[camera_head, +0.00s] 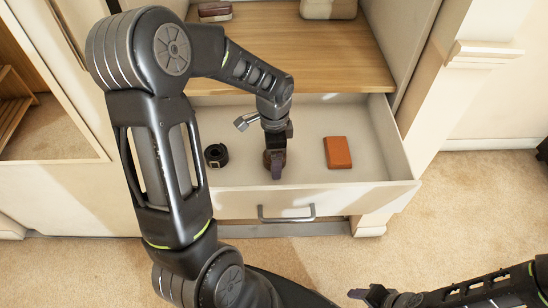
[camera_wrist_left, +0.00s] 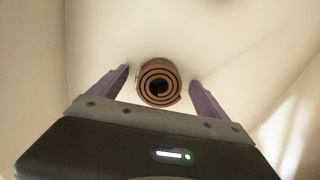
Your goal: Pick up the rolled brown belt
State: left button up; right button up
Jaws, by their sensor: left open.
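The rolled brown belt (camera_wrist_left: 158,84) shows end-on as a spiral in the left wrist view, on the pale drawer floor. My left gripper (camera_head: 276,170) is open inside the drawer, pointing down over the belt. In the left wrist view its two purple fingers stand apart on either side of the belt, with gaps between. In the head view the gripper largely hides the belt. My right gripper (camera_head: 360,294) is low at the right, outside the drawer; its opening is unclear.
The open drawer (camera_head: 400,172) also holds a black rolled belt (camera_head: 216,155) at left and an orange-brown wallet (camera_head: 338,152) at right. The drawer walls surround the left gripper. A wooden shelf (camera_head: 335,70) lies behind, and a handle (camera_head: 287,214) is on the drawer front.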

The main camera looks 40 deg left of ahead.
pick_arm(q)
jog(key=shift+c, duration=0.4)
jog(key=c, duration=1.5)
jog(key=shift+o, duration=0.2)
jog(key=shift+r, duration=0.15)
notch_tip(320, 180, up, 10)
jog(key=shift+f+p, duration=0.1)
jog(key=shift+p, duration=0.6)
